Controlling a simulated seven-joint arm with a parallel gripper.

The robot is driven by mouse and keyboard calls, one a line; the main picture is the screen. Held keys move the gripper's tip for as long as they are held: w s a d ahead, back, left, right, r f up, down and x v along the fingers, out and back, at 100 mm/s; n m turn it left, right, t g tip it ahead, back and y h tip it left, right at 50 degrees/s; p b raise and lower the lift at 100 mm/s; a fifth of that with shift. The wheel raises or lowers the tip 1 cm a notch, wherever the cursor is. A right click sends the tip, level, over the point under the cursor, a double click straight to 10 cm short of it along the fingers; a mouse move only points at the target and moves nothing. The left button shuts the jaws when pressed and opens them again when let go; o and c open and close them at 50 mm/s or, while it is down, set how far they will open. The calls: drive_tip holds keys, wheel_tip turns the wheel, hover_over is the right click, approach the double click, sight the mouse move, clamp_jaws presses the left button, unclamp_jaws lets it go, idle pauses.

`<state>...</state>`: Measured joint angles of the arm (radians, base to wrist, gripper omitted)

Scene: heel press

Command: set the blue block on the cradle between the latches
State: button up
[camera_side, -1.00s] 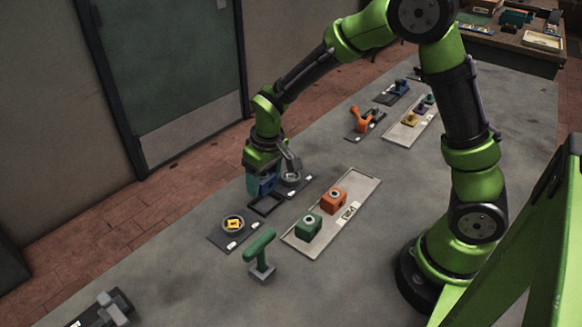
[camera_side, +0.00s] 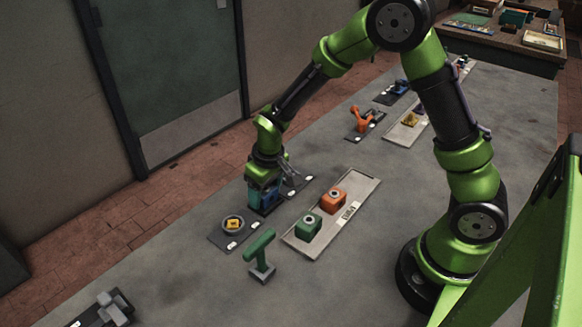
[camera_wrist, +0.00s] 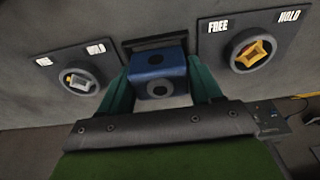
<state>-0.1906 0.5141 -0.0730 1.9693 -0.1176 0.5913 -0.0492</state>
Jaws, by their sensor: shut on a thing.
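The blue block (camera_wrist: 158,75) is between the two teal fingers of my gripper (camera_wrist: 160,85) in the wrist view, which are shut on it. In the side view my gripper (camera_side: 264,200) is low over the dark cradle (camera_side: 268,208), and the block is mostly hidden by the fingers. The dark cradle frame (camera_wrist: 155,42) shows just beyond the block in the wrist view. One latch (camera_wrist: 80,80) with a pale knob is to the left. The other latch (camera_wrist: 251,53), with a yellow knob, is to the right beside the words FREE and HOLD. I cannot tell whether the block touches the cradle.
A pale tray (camera_side: 352,205) holds a green block (camera_side: 308,227) and an orange block (camera_side: 333,198) to the right. A green T-shaped handle (camera_side: 260,253) stands in front. An orange fixture (camera_side: 362,121) and another tray (camera_side: 403,132) are farther back.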

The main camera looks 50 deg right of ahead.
drive_tip(key=shift+f, duration=0.25)
drive_tip(key=o, duration=1.3)
drive_tip(key=r, duration=0.5)
drive_tip(key=s+r, duration=0.1)
drive_tip(key=r, duration=0.5)
drive_tip(key=s+r, duration=0.1)
drive_tip(key=r, duration=0.4)
drive_tip(key=shift+s+r, duration=0.25)
drive_tip(key=shift+r, duration=0.1)
drive_tip(key=s+r+m+t, duration=0.1)
drive_tip(key=s+r, duration=0.1)
drive_tip(key=s, duration=0.3)
drive_tip(key=s+d+r+m+t+y, duration=0.1)
drive_tip(key=s+r+t, duration=0.1)
drive_tip(key=s, duration=0.3)
drive_tip(key=s+r+m+t+y, duration=0.1)
drive_tip(key=s+r+m+t, duration=0.1)
drive_tip(key=s, duration=0.3)
drive_tip(key=shift+s+d+r, duration=0.2)
drive_tip(key=shift+d+r, duration=0.1)
drive_tip(key=shift+d, duration=0.05)
